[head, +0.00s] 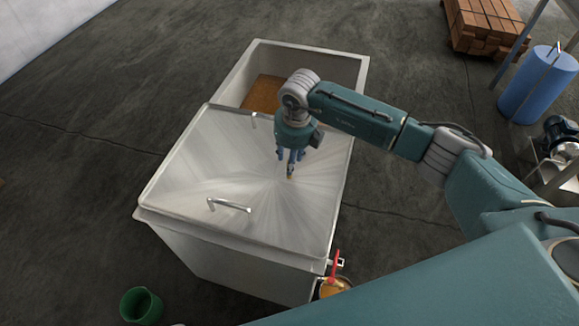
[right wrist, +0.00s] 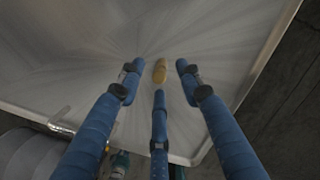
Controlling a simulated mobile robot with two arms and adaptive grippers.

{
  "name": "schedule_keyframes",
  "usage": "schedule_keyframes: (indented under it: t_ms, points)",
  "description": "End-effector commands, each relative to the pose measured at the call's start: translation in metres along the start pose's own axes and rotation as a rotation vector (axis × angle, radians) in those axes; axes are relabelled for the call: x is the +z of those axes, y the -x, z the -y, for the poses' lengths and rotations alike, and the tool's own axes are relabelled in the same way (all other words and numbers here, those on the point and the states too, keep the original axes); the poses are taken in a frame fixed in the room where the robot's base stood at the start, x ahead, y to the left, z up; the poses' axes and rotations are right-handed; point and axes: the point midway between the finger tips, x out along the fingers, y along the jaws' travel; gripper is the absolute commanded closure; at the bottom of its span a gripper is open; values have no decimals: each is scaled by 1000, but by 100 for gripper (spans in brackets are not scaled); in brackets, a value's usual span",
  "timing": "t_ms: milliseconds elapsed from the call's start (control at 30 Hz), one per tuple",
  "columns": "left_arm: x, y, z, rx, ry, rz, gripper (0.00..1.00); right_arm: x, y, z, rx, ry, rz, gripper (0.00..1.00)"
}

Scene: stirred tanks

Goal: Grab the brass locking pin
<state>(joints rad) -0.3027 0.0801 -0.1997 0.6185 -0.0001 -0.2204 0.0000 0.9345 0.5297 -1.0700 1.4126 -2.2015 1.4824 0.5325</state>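The brass locking pin (head: 290,178) is a small golden piece at the bare middle of the tank's metal lid (head: 185,165). In the right wrist view the pin (right wrist: 160,71) shows as a rounded golden shape between the fingertips. My right gripper (head: 290,158) points down over the lid, just above the pin. Its three blue fingers (right wrist: 158,77) are spread apart, with two on the sides and one below the pin in the picture. I see no finger closed on the pin. My left gripper is not in view.
The lid carries a bar handle (head: 229,205). Behind the lid, the open tank holds brown material (head: 262,94). A red-handled valve (head: 335,267) sits at the tank's lower right corner. A green bucket (head: 141,305) stands on the floor; a blue drum (head: 538,85) stands at right.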

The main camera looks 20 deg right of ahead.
Motion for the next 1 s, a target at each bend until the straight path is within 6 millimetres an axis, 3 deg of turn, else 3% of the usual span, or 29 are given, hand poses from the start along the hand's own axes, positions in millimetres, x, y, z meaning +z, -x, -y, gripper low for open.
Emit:
schedule_keyframes:
  t_ms: [333, 500, 1000]
  points:
    - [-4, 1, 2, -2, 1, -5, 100, 0, -10, -1, 1, 2, 0, 66]
    - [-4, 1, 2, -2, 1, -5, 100, 0, -9, -1, 1, 2, 0, 100]
    - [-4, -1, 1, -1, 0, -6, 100, 2, 0, 0, 1, 2, 3, 100]
